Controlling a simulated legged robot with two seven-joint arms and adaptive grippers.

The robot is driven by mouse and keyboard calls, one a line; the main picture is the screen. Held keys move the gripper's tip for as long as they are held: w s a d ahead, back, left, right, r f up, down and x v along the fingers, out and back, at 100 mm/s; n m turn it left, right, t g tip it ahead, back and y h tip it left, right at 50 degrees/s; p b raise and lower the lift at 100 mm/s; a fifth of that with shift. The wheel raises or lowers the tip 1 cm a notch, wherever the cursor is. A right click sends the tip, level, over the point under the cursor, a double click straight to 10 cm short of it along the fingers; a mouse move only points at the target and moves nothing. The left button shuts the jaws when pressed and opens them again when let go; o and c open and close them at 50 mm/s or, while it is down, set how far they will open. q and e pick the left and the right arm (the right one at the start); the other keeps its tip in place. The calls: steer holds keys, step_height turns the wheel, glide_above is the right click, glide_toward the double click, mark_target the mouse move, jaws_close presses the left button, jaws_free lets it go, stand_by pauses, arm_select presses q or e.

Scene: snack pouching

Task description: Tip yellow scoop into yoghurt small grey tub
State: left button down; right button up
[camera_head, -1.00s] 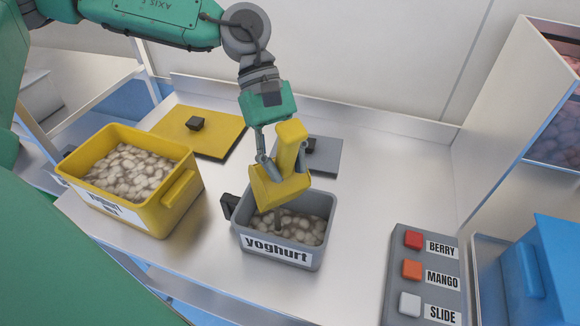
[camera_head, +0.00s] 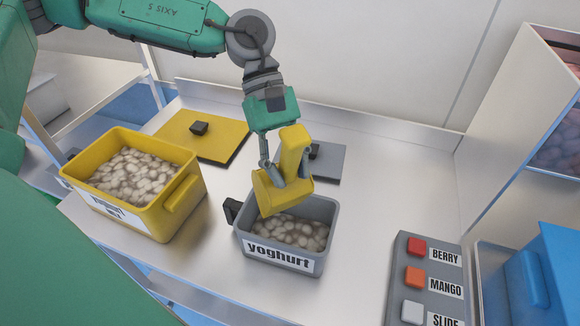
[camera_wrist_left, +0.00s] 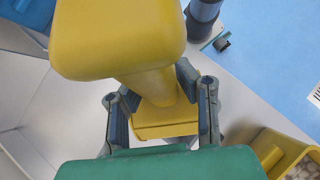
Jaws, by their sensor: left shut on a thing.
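My left gripper (camera_head: 277,170) is shut on the handle of the yellow scoop (camera_head: 284,190) and holds it above the small grey tub (camera_head: 331,228). The scoop's head is tilted down over the tub's back left part; I cannot tell whether anything is left in it. The tub is labelled "yoghurt" and holds pale round pieces (camera_head: 300,232). In the left wrist view the scoop (camera_wrist_left: 120,40) fills the upper middle, with the gripper fingers (camera_wrist_left: 160,105) on both sides of its handle. My right gripper is not in view.
A larger yellow tub (camera_head: 184,195) of pale pieces stands at left. A yellow lid (camera_head: 215,140) and a grey lid (camera_head: 328,163) lie behind. A button panel (camera_head: 430,280) is at right, beside a blue container (camera_head: 545,265). The metal counter between is clear.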

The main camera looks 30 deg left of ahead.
arm_select(q)
steer(key=shift+r, duration=0.1)
steer(key=shift+r+t+y, duration=0.55)
steer(key=shift+t+y, duration=0.15)
steer(key=shift+y, duration=0.5)
steer(key=r+t+y, duration=0.1)
steer(key=y, duration=0.1)
steer(key=shift+r+t+y, duration=0.1)
steer(key=shift+t+y, duration=0.2)
steer(key=shift+y, duration=0.1)
steer(key=r+t+y, duration=0.1)
steer(key=y, duration=0.1)
steer(key=t+y, duration=0.1)
steer(key=y, duration=0.1)
steer(key=r+t+y, duration=0.1)
steer(key=shift+d+r+y, duration=0.25)
steer(key=shift+r+y, duration=0.05)
steer(key=shift+y, duration=0.1)
steer(key=shift+a, duration=0.1)
steer(key=shift+a, duration=0.3)
